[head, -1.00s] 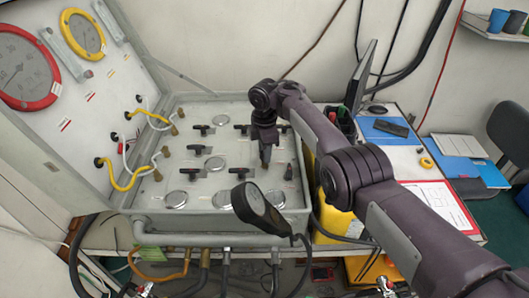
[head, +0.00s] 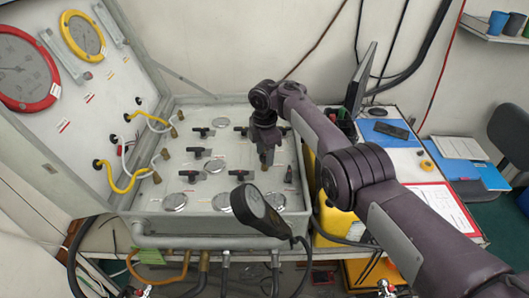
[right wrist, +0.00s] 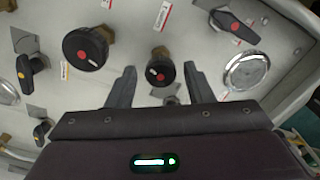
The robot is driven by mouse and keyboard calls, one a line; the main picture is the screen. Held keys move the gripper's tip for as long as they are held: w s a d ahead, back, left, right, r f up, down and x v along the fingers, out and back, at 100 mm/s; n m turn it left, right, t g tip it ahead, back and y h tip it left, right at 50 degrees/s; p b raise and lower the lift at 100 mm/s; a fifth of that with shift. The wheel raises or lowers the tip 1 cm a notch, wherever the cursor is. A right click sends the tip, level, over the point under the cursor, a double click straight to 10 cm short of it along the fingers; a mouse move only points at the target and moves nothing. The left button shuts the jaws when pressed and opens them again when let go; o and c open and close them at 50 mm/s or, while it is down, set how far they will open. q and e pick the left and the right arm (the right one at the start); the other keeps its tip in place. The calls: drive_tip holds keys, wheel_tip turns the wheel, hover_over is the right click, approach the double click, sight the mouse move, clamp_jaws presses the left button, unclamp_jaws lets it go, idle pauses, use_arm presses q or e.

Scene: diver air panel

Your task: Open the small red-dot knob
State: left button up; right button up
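The small red-dot knob (right wrist: 160,72) is a round black knob with a red centre and a white mark, on a brass stem. In the right wrist view it sits between the two fingers of my right gripper (right wrist: 159,76), with a gap on each side. The gripper is open. In the head view my right gripper (head: 267,160) points down over the right part of the panel (head: 235,167) and hides the knob. A larger red-dot knob (right wrist: 86,48) stands to the left, outside the fingers. My left gripper is not in view.
A lever valve with a red dot (right wrist: 235,27) and a round silver cap (right wrist: 246,70) lie right of the fingers. A yellow-dot lever (right wrist: 30,66) is at left. A black handheld meter (head: 258,210) stands at the panel's front edge. The gauge lid (head: 75,110) rises at left.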

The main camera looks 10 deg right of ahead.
drive_tip(key=shift+o, duration=0.2)
wheel_tip(320, 180, up, 8)
drive_tip(key=shift+f+b, duration=0.1)
drive_tip(key=shift+b, duration=0.45)
drive_tip(key=shift+f, duration=0.1)
